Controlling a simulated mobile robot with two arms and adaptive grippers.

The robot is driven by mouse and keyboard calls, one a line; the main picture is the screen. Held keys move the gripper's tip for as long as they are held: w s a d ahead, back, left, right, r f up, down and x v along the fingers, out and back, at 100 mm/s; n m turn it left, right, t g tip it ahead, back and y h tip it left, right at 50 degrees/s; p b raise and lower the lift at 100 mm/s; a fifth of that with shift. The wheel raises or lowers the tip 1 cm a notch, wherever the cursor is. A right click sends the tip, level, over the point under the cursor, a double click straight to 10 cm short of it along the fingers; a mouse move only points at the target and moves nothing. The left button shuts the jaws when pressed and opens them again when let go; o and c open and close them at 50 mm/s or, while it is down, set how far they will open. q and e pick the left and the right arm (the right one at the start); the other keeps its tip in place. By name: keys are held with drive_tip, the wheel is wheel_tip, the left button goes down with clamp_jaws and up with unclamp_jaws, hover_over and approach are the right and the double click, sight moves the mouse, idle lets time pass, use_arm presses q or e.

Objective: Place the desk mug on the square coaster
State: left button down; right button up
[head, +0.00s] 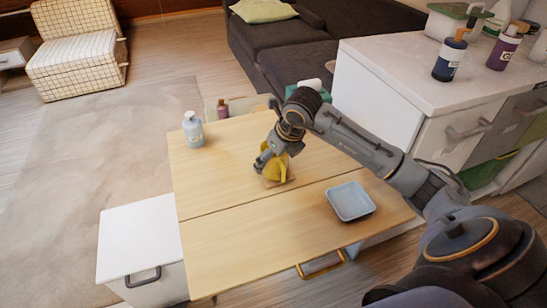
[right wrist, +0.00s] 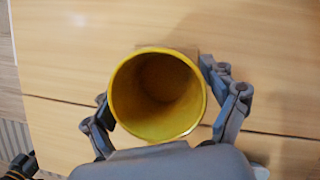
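The yellow desk mug (head: 278,168) is on the wooden table, partly hidden by my right gripper (head: 267,160) in the head view. In the right wrist view the open, empty mouth of the mug (right wrist: 157,95) faces the camera. One finger lies along each side of the mug, and the gripper looks shut on it. The square coaster (head: 287,183) is light brown and shows at the mug's base. A strip of the coaster (right wrist: 182,48) shows past the mug's far rim. I cannot tell whether the mug rests on it or is just above.
A blue-grey tray (head: 350,201) is right of the mug, near the table's front. A pump bottle (head: 193,130) stands at the back left corner. A small dark red bottle (head: 222,108) is beyond the back edge. The table's left and front parts are clear.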

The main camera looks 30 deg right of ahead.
use_arm(q)
wheel_tip(320, 180, down, 6)
drive_tip(key=s+p, duration=0.1)
drive_tip(key=p, duration=0.1)
drive_tip(key=shift+f, duration=0.25)
use_arm(e)
drive_tip(key=v, duration=1.2)
drive_tip(key=shift+w+r, duration=0.1)
drive_tip(key=shift+r, duration=0.05)
